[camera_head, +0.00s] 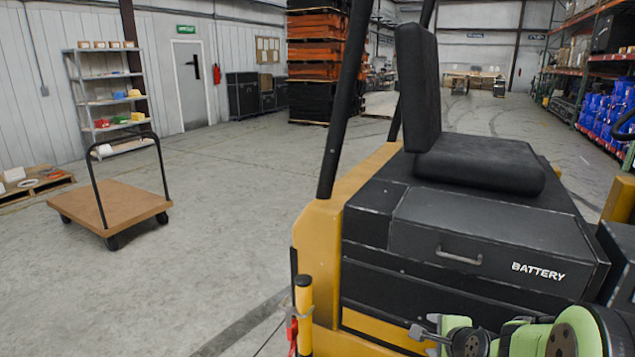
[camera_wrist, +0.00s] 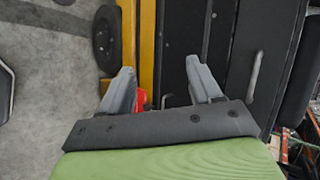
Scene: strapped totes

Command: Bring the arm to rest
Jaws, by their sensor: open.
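My gripper (camera_head: 428,330) shows at the lower right of the head view, at the end of my green and black arm, in front of the forklift's side. In the wrist view my gripper (camera_wrist: 160,68) has its two grey fingers spread apart, with nothing between them. Beyond the fingers lie the yellow frame and black body of the forklift (camera_head: 385,292). A red object (camera_wrist: 141,97) shows partly behind the left finger. I cannot tell whether my gripper touches the forklift.
The forklift has a seat (camera_head: 480,162) and a drawer-like panel marked BATTERY (camera_head: 490,245). A yellow post (camera_head: 303,310) stands near its left corner. A flat cart (camera_head: 115,207) and a shelf rack (camera_head: 108,95) are at the left. Open concrete floor lies between.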

